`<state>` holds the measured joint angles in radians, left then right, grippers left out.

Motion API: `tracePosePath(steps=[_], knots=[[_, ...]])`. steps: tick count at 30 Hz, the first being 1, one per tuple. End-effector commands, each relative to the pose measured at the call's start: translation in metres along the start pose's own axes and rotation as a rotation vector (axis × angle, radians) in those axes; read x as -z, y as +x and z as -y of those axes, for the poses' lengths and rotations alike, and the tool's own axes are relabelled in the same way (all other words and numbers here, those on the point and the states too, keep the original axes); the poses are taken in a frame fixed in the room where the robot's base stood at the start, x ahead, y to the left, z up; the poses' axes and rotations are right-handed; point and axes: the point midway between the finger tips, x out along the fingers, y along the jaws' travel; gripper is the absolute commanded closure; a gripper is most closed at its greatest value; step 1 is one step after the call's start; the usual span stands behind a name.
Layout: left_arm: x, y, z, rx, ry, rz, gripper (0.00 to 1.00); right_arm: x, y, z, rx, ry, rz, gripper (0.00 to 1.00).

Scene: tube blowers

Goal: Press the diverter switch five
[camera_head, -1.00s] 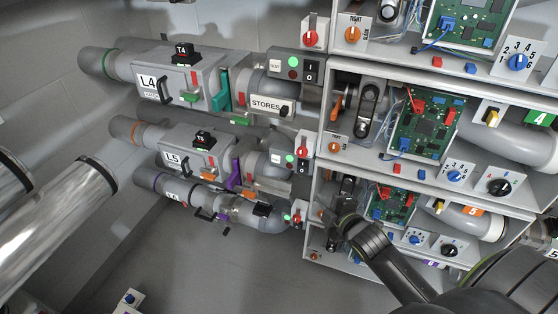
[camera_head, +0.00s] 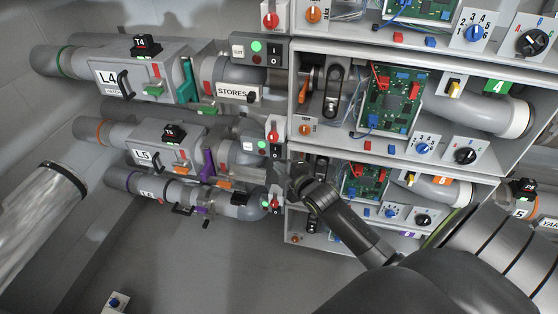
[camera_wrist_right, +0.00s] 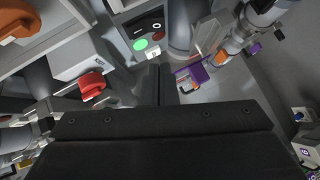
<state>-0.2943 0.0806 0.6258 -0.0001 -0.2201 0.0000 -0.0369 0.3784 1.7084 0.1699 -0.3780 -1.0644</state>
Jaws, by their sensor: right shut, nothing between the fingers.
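The line marked L5 (camera_head: 146,155) runs across the left of the head view. At its right end is a panel with a green light (camera_head: 262,145) and a black rocker switch (camera_head: 277,153). In the right wrist view a black rocker (camera_wrist_right: 150,31) with marks sits by a lit green light (camera_wrist_right: 140,44), a red light and a white button. I see no label naming diverter switch five. My right gripper (camera_head: 298,184) is below and right of the L5 panel. Its black fingers (camera_wrist_right: 160,84) are shut and empty, apart from the panel. My left gripper is out of view.
A red knob (camera_wrist_right: 92,86) juts out left of the fingers, and a purple lever (camera_wrist_right: 198,74) stands to the right in the right wrist view. Shelves with circuit boards (camera_head: 390,98), dials and pipes fill the right of the head view.

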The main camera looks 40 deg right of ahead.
Motion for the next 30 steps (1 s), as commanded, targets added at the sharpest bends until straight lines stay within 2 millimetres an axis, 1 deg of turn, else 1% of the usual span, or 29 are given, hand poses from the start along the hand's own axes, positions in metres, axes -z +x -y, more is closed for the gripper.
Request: tracePosePath(steps=[1,4,7,12,18,27,30], knots=[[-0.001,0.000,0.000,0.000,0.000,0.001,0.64,0.001,0.010,-0.001,-0.002,0.001,-0.001,1.00],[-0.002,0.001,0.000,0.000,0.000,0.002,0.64,0.001,0.027,0.000,-0.001,0.001,0.000,1.00],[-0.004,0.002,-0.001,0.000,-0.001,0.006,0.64,-0.011,0.036,0.001,0.001,-0.001,0.001,1.00],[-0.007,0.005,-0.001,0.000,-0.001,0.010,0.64,-0.023,0.048,0.001,0.000,-0.001,0.000,1.00],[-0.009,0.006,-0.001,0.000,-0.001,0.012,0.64,-0.028,0.053,0.000,-0.001,-0.001,0.000,1.00],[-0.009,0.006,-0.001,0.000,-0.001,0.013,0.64,-0.028,0.053,0.000,-0.001,-0.001,0.000,1.00],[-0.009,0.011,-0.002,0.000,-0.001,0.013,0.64,-0.030,0.055,0.003,-0.012,-0.011,0.000,1.00]])
